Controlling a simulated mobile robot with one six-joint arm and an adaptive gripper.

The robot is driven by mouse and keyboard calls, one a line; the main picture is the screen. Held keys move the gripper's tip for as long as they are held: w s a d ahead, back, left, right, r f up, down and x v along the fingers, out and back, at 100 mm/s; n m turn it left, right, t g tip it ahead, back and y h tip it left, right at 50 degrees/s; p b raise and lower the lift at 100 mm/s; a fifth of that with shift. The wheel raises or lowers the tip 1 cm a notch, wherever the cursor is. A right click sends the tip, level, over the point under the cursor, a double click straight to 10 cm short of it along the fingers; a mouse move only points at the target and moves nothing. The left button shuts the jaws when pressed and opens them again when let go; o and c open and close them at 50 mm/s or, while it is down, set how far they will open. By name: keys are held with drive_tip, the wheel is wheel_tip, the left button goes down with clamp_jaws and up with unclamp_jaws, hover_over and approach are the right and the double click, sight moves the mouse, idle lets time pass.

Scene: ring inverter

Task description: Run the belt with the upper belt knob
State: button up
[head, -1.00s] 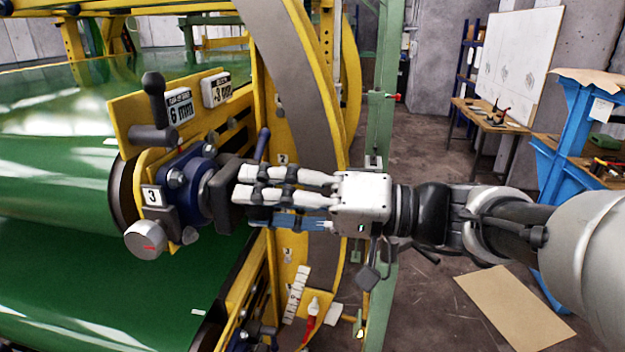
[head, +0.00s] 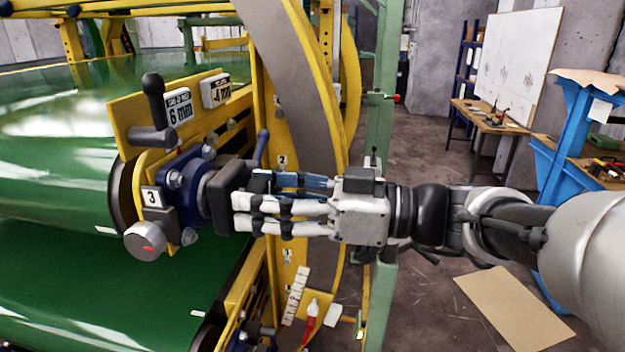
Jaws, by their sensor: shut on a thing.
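My gripper (head: 240,200) is shut on a dark square-ended knob (head: 222,190), on the outer end of a blue bearing housing (head: 181,182) at the roller's end. The fingers point left and hide part of the knob. A round grey knob (head: 146,240) with a red mark sits below the plate marked 3, apart from my gripper. The green upper belt (head: 60,190) runs over the roller at left. Above the housing, one display (head: 179,108) reads 6 mm and another (head: 216,91) appears to read -4 mm. Which knob carries the task's name cannot be told.
A small blue lever (head: 262,147) is close above my fingers. The yellow curved frame (head: 305,90) and green post (head: 383,150) stand close behind my gripper. The floor at right holds a flat brown sheet (head: 515,308).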

drive_tip(key=n, duration=0.4)
drive_tip(key=shift+n, duration=0.4)
idle(0.4)
drive_tip(key=o, duration=1.1)
drive_tip(key=shift+d, duration=0.1)
drive_tip(key=d, duration=0.8)
drive_tip(key=s+d, duration=0.1)
drive_tip(key=d, duration=0.2)
drive_tip(key=shift+d, duration=0.4)
